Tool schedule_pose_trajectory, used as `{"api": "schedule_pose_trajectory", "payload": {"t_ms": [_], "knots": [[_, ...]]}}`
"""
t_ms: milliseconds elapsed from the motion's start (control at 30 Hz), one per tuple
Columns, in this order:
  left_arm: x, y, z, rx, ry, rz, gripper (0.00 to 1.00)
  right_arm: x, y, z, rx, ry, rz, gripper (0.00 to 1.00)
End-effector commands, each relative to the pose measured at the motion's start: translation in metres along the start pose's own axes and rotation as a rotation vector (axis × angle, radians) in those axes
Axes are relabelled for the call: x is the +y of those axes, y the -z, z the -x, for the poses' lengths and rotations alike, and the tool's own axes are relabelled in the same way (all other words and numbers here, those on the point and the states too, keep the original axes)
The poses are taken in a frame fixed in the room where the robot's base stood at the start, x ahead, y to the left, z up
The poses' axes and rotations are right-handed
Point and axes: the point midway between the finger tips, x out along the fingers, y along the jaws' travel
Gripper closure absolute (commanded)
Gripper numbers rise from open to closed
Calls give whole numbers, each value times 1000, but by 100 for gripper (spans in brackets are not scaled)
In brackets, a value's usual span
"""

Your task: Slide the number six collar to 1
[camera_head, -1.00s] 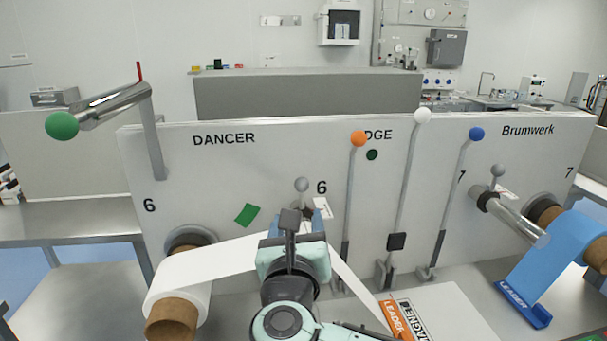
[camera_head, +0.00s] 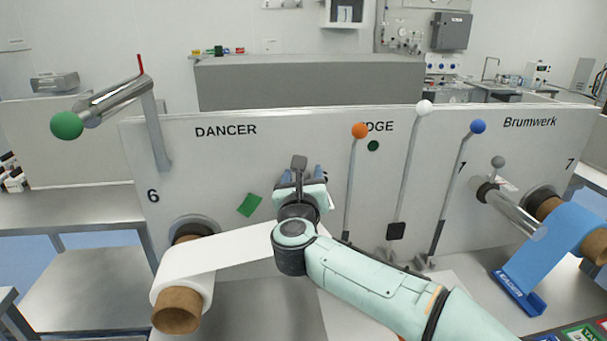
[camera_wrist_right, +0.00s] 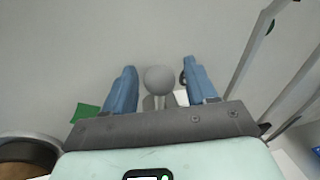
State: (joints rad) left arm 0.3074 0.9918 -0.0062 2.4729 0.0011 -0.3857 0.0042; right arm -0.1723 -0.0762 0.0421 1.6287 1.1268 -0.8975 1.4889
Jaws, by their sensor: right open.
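The number six collar's grey ball knob (camera_wrist_right: 160,79) shows in the right wrist view, on a short stem above a partly hidden grey base. It lies between the two blue fingers of my right gripper (camera_wrist_right: 160,68), with a visible gap on each side. My left gripper is not in view.
A white web (camera_head: 225,252) runs from a roll at lower left to behind my right arm. Upright levers with orange (camera_head: 360,131), white (camera_head: 424,108) and blue (camera_head: 478,126) balls stand right of the gripper. A green patch (camera_head: 250,205) is on the panel to the left.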

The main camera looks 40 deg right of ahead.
Motion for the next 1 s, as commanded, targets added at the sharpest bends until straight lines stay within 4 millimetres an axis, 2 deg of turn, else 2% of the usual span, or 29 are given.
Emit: {"api": "schedule_pose_trajectory", "payload": {"t_ms": [300,333,400,500,1000], "knots": [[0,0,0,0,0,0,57,0,1,-3,1,0,1,43],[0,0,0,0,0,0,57,0,1,-3,0,0,1,50],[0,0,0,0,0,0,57,0,1,-3,1,0,0,72],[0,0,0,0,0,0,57,0,0,-3,0,0,0,100],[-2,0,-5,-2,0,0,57,2,0,-13,1,1,1,100]]}}
